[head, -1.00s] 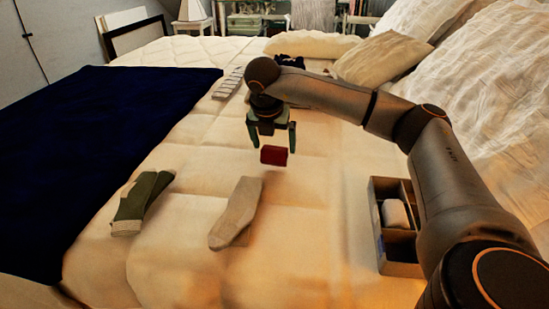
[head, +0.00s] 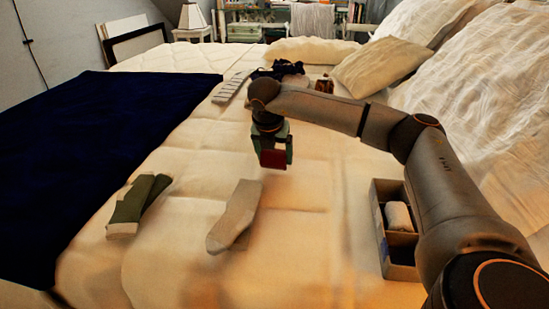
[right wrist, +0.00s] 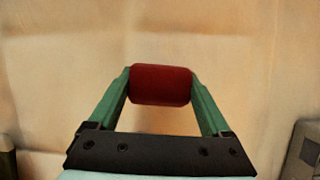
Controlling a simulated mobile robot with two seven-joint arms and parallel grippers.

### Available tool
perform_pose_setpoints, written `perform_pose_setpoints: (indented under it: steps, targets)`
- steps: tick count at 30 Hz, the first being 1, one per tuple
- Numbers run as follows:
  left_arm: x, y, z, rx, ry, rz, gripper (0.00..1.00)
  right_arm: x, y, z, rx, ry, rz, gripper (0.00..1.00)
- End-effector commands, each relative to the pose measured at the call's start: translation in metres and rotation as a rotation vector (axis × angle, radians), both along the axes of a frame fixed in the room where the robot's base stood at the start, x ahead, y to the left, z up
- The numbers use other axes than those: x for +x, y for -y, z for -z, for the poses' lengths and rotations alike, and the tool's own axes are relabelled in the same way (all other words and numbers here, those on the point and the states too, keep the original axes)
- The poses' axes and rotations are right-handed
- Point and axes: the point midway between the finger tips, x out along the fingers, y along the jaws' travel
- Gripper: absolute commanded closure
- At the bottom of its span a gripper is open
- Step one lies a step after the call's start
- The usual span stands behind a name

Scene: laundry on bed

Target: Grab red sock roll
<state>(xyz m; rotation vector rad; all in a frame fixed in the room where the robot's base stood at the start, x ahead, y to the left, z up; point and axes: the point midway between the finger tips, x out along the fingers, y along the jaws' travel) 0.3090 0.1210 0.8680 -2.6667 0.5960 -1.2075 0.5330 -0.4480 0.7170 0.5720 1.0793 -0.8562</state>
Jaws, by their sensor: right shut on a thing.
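The red sock roll (head: 273,158) is between the fingers of my right gripper (head: 274,156) over the middle of the bed. In the right wrist view the roll (right wrist: 160,84) lies sideways, with a green finger pressed to each end. My right gripper (right wrist: 160,88) is shut on it. Whether the roll still touches the bedspread is hard to tell in the head view. My left gripper is not in view.
A grey sock pair (head: 235,215) and a green sock pair (head: 137,203) lie on the bed. A divided box (head: 402,272) with a white roll (head: 398,216) stands beside my right arm. A dark blue blanket (head: 90,160) covers the left side. Pillows (head: 387,66) lie at the back right.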

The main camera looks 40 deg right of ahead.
Motion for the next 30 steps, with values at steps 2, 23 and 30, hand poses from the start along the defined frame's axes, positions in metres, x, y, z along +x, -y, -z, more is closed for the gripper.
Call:
perform_pose_setpoints:
  steps: [2,23,30]
  targets:
    - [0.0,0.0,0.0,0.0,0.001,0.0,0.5,0.0,0.0,0.0,0.0,0.0,0.0,0.43]
    - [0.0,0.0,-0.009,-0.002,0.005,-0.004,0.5,0.0,0.0,-0.014,0.001,0.002,0.0,0.71]
    - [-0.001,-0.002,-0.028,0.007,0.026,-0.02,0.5,-0.009,-0.011,-0.052,0.001,0.003,-0.004,0.71]
